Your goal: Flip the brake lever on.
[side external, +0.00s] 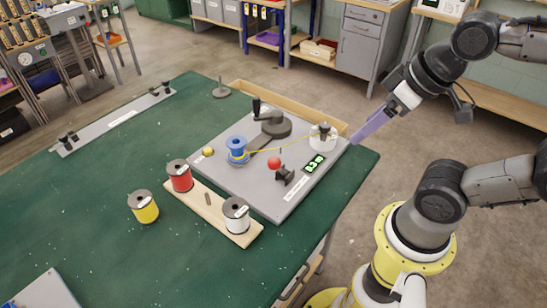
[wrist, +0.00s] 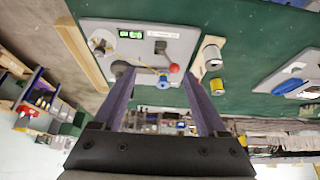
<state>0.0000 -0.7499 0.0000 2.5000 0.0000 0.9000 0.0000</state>
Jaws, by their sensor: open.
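The red ball knob (side external: 274,162), apparently the brake lever's, sits by a small black bracket (side external: 285,174) on the grey machine plate (side external: 215,168). The red knob also shows in the wrist view (wrist: 174,68), between my fingers in the picture and nearer the right one. I cannot tell which setting the lever is in. My gripper (side external: 356,138) is open with purple fingers, off the plate's right edge and apart from the knob. In the wrist view my gripper (wrist: 158,74) shows both fingers spread with nothing held.
A blue spool (side external: 237,149), a dark crank (side external: 270,124), a white-topped post (side external: 322,136) and a green display (side external: 314,163) share the plate. Yellow thread runs from spool to post. Red (side external: 180,178) and white (side external: 236,213) spools stand on a wooden board at the front.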

